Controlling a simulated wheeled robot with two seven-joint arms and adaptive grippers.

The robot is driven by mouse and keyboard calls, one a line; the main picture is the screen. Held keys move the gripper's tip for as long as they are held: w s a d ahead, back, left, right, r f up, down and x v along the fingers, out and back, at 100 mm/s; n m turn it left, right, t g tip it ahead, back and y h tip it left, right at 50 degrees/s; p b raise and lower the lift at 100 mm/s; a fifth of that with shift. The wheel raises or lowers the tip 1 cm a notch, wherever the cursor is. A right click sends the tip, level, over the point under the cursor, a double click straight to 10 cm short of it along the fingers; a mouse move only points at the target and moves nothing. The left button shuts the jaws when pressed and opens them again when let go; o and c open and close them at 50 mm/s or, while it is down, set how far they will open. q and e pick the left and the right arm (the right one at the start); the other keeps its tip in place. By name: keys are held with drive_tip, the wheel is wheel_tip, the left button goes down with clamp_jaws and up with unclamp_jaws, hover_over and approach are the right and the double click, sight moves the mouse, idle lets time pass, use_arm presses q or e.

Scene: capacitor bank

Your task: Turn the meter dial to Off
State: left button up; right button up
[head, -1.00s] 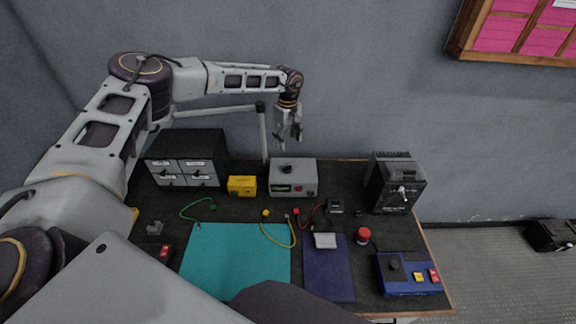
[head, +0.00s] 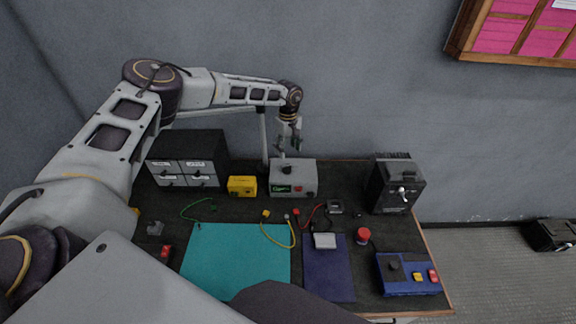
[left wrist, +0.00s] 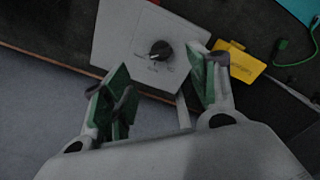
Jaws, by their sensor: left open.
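The meter (head: 307,176) is a light grey box at the back of the dark bench, with a green display (head: 283,189) and a red part on its front. Its black round dial (head: 287,170) is on top. The dial also shows in the left wrist view (left wrist: 160,50), with a white pointer mark and small labels around it, too small to read. My left gripper (head: 289,150) is open and empty, just above the meter's back side. In the left wrist view, the dial appears beyond and between its green-padded fingers (left wrist: 162,82), not touched. My right gripper is not in view.
A yellow box (head: 242,186) and a drawer cabinet (head: 187,158) stand left of the meter. A black device (head: 394,184) stands to its right. A teal mat (head: 236,260), a blue mat (head: 328,275), leads and a blue button box (head: 408,274) lie nearer.

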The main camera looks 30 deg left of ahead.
sight(288, 167)
use_arm(q)
drive_tip(key=shift+f+p, duration=0.3)
drive_tip(key=shift+f, duration=4.4)
drive_tip(key=c, duration=1)
